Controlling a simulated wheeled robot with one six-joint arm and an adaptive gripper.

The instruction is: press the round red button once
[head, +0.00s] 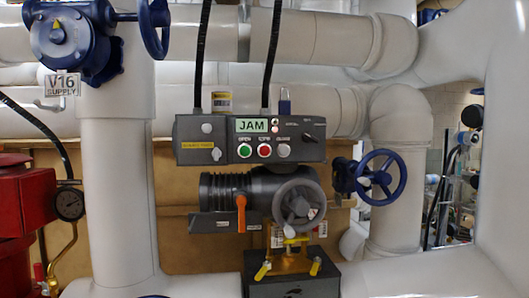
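The round red button (264,150) sits on the front of a dark grey control box (190,128), under a label that seems to read STOP. A green button (244,150) is just left of it, labelled OPEN. A grey button (284,150) is just right of it. A lit green display (251,125) above the buttons reads JAM. Nothing covers the red button. I cannot tell whether it is pressed in. My gripper is not seen in this view.
Below the box is a grey actuator with a handwheel (300,203) and an orange lever (241,213). A blue handwheel (380,178) stands to the right. Thick white pipes (118,190) surround the box. A red unit (25,203) and a gauge (69,204) are at left.

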